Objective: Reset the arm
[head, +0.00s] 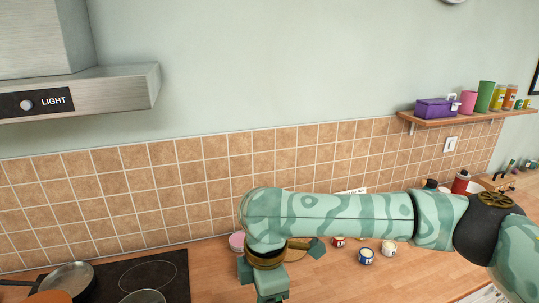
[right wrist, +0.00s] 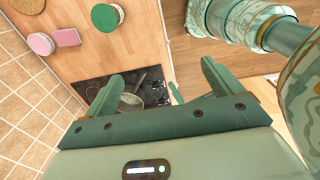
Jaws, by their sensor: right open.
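My right arm (head: 330,214), pale green with darker wavy bands, reaches in from the right across the head view, above the wooden counter. Its wrist bends down near the lower middle, and the gripper is only partly shown there, cut by the bottom edge. In the right wrist view the right gripper (right wrist: 160,84) is open, its two green fingers wide apart with nothing held between them. A black hob (right wrist: 150,82) with a pan (right wrist: 132,98) shows beyond the fingers, apart from them. My left gripper is not in view.
The hob (head: 150,275) also shows at lower left, with a frying pan (head: 68,277). Small cans (head: 366,257) stand on the counter (head: 345,280) below my arm. A range hood (head: 80,92) juts out at upper left. A wall shelf (head: 465,119) holds a purple box (head: 434,108) and several jars.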

